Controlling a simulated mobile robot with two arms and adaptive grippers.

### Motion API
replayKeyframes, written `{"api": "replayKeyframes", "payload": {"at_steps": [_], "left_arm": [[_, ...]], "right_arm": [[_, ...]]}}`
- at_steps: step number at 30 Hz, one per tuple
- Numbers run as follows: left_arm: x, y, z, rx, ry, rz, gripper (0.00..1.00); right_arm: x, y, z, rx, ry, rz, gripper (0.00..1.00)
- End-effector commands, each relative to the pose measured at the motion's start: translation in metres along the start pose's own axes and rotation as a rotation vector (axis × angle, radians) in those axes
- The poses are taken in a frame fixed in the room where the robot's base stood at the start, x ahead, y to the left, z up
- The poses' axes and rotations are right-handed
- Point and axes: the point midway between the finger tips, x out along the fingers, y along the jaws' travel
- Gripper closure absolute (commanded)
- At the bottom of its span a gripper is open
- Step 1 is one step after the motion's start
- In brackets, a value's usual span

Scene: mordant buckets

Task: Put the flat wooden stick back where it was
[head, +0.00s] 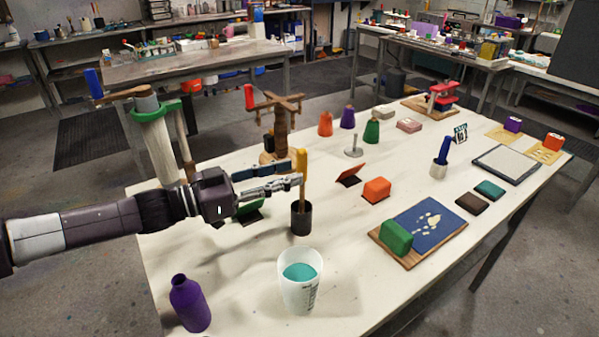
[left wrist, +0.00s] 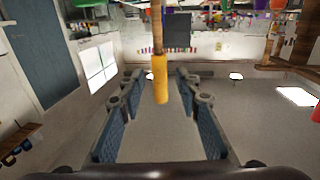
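A flat wooden stick with a yellow upper end (head: 302,165) stands upright in a small dark cup (head: 302,220) on the white table. My left gripper (head: 294,172) reaches in from the left at the height of the stick's yellow part. In the left wrist view the stick's yellow end (left wrist: 160,80) shows midway between the two separated fingers, with a gap on both sides. The left gripper is open and holds nothing. The cup hides the stick's lower end. My right gripper is in neither view.
A white bucket (head: 301,292) of teal liquid stands in front of the cup, and a purple bottle (head: 189,306) is at the front left. An orange block (head: 377,190) and a board with a green block (head: 396,236) lie to the right. A wooden stand (head: 281,130) is behind.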

Motion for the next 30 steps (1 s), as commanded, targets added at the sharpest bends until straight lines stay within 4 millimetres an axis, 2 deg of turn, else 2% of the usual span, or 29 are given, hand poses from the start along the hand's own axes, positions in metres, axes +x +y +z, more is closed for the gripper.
{"api": "replayKeyframes", "payload": {"at_steps": [1, 6, 12, 17, 30], "left_arm": [[-0.013, -0.002, 0.003, 0.001, -0.001, -0.005, 0.69], [-0.047, -0.001, 0.001, 0.002, 0.000, -0.003, 0.69], [-0.072, 0.000, 0.001, -0.001, 0.000, -0.001, 0.69], [-0.078, 0.000, 0.000, 0.000, 0.000, 0.000, 0.69], [-0.078, 0.000, 0.000, -0.001, 0.000, 0.000, 0.69]], "right_arm": [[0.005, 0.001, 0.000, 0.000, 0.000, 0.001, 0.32], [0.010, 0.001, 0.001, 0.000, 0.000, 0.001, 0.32], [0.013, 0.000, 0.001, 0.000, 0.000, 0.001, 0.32], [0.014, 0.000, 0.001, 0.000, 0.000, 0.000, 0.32], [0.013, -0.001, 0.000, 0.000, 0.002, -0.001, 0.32]]}}
